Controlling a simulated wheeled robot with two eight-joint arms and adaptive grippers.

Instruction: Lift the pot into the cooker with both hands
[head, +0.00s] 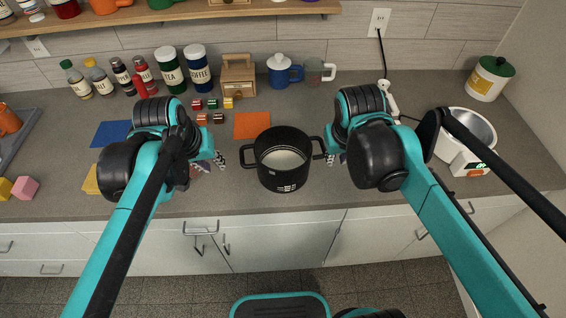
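The black pot (284,178) stands upright on the grey counter, with a light inside and a loop handle on each side. My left gripper (219,160) is just left of the pot's left handle (246,156), apart from it as far as I can see. My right gripper (334,157) is close to the pot's right handle (319,147); I cannot tell whether it touches. My arms partly hide both grippers, and their finger openings are too small to judge. The white cooker (452,152) with an open round well stands at the right, partly behind my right arm.
An orange mat (252,125) lies behind the pot, with small coloured blocks (212,104) to its left. Canisters (198,68), a wooden box (238,76) and mugs (284,70) line the wall. A black cord (382,55) hangs from the outlet. The counter's front edge is just before the pot.

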